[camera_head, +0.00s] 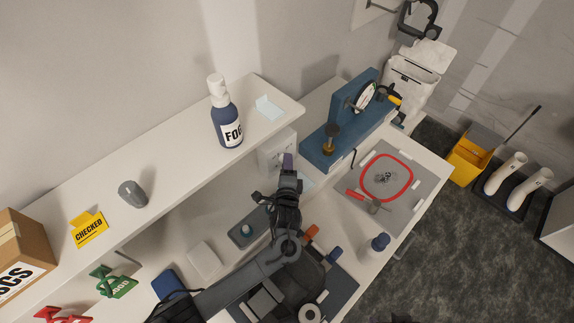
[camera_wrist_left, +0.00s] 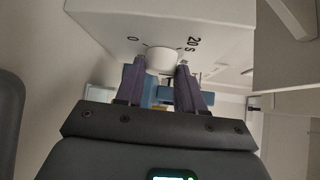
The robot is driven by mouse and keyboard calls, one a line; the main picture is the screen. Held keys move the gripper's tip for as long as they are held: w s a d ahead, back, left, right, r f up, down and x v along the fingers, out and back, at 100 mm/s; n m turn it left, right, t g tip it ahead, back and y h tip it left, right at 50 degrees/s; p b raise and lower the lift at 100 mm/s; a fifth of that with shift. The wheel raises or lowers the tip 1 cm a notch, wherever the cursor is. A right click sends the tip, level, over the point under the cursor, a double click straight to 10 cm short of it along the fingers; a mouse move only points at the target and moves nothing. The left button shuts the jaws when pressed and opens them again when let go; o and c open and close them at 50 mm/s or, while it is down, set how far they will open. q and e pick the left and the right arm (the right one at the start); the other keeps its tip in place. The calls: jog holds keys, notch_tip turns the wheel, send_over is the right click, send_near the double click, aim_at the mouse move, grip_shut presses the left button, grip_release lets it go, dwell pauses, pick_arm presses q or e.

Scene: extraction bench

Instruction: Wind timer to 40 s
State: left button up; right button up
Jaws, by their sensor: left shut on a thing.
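The timer is a white box (camera_head: 277,152) under the shelf in the head view. In the left wrist view its white face (camera_wrist_left: 185,18) fills the top, with the marks "0" and "20 s" printed around a round white knob (camera_wrist_left: 162,59). My left gripper (camera_head: 287,160) reaches up to the box. In the wrist view its two purple fingers (camera_wrist_left: 160,74) stand on either side of the knob and are shut on it. I cannot make out a pointer on the knob or a 40 mark. My right gripper is not in view.
To the right are a blue stand (camera_head: 318,150) and a grey mat (camera_head: 405,211) with a red ring (camera_head: 411,178). A blue-capped bottle (camera_head: 377,245) stands near the edge.

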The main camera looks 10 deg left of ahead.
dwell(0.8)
pick_arm(q)
jog(key=o, duration=1)
jog(key=v, duration=1.1)
jog(key=shift+f, duration=0.1)
